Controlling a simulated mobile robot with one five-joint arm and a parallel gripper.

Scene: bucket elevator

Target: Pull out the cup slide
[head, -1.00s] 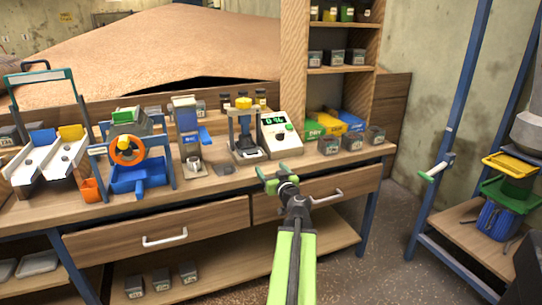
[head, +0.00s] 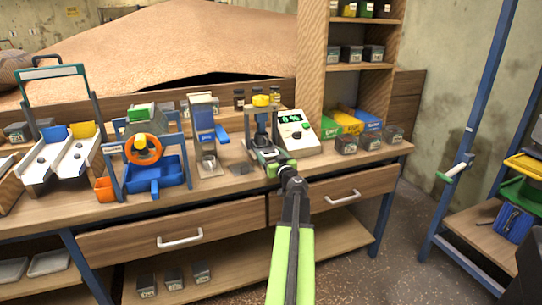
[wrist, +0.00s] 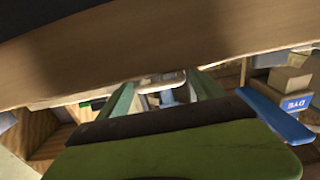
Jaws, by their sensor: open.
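I cannot tell for sure which part is the cup slide. A small press-like stand (head: 248,122) with a yellow knob (head: 261,100) stands on the bench beside a white meter with a green display (head: 296,132). My gripper (head: 268,160) is open at the front of this stand, and its green fingers hide much of the stand's base. In the wrist view the open green fingers (wrist: 165,92) stand either side of a pale, bar-like piece (wrist: 163,80). I see no grip on it, and whether the fingers touch it cannot be told.
A blue-handled device (head: 205,130) and a blue tray under an orange wheel (head: 143,149) stand to the left. Several grey boxes (head: 346,144) and coloured scoops (head: 350,124) are at right. Drawers with white handles (head: 180,239) lie below the bench edge.

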